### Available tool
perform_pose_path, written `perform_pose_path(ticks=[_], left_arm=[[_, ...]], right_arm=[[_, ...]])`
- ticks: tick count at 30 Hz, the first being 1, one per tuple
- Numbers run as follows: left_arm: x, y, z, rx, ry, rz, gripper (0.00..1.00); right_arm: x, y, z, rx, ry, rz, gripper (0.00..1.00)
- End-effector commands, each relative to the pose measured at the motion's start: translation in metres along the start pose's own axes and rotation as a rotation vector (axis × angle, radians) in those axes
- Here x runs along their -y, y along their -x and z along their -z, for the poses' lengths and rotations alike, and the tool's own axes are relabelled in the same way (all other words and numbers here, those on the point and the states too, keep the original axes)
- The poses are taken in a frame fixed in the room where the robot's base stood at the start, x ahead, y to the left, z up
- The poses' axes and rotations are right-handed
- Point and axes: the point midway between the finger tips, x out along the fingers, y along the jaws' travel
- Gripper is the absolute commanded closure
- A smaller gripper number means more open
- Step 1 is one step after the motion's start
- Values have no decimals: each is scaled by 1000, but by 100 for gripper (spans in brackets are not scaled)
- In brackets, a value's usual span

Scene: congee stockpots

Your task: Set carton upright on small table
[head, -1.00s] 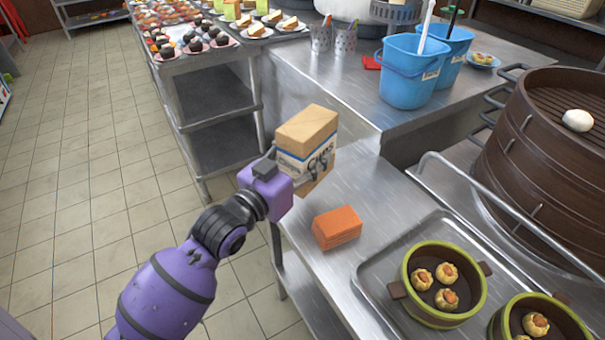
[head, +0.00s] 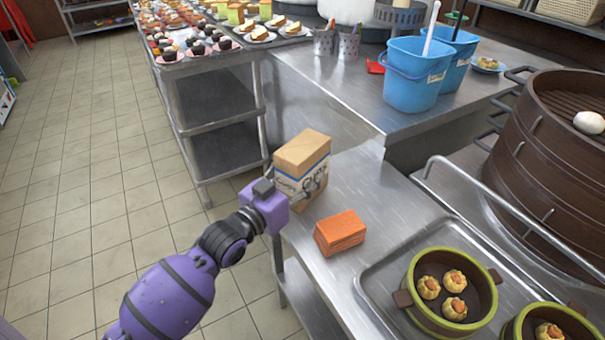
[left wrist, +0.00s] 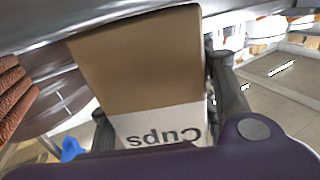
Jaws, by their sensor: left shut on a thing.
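A brown and white carton (head: 302,155) printed "Cups" stands roughly upright at the far left corner of the small steel table (head: 365,200). My left gripper (head: 300,190) is shut on the carton from the near left side. The left wrist view shows the carton (left wrist: 140,65) between the two fingers (left wrist: 165,115). Whether its bottom touches the table is hard to tell. My right gripper is not in view.
An orange block-like stack (head: 340,231) lies on the table close to the gripper. A metal tray (head: 385,268) with green-rimmed bowls (head: 462,317) is to the right. Blue buckets (head: 412,85) stand on the counter behind. A dessert cart (head: 205,110) stands at back left.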

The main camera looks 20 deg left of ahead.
Motion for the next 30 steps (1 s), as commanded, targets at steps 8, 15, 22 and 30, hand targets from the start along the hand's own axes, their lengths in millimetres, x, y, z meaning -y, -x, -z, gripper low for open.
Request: perform_pose_path(ticks=[8, 15, 22, 30], left_arm=[[0, 0, -2, 1, 1, 0, 30], [0, 0, 0, 0, 0, 0, 30], [0, 28, 1, 3, 0, 0, 30], [0, 86, 1, 4, -1, 0, 30]], right_arm=[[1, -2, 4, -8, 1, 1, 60], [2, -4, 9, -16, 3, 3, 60], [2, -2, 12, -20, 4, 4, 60], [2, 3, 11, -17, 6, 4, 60]])
